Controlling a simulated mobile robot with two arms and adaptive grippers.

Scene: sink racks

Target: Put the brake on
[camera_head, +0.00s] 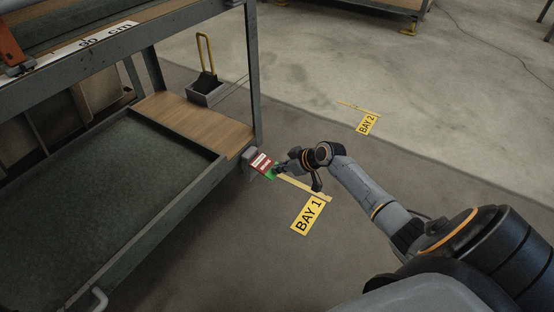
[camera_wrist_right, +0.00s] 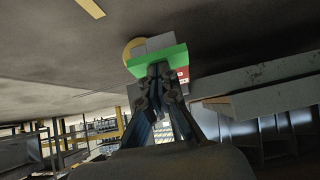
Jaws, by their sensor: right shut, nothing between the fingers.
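The brake (camera_head: 262,162) sits at the corner foot of the grey rack cart (camera_head: 224,165). It has a red plate with white lettering and a green part at its lower end. In the right wrist view its green bar (camera_wrist_right: 157,60) lies across, just beyond my fingertips, with a piece of red (camera_wrist_right: 183,74) to the right. My right gripper (camera_head: 279,170) is shut and empty, right at the green part; its fingertips (camera_wrist_right: 159,72) overlap the bar's lower edge. I cannot tell whether they touch. My left gripper is not in view.
Floor labels BAY 1 (camera_head: 308,215) and BAY 2 (camera_head: 367,123) lie on open concrete to the right. The cart's lower tray (camera_head: 110,175) is empty.

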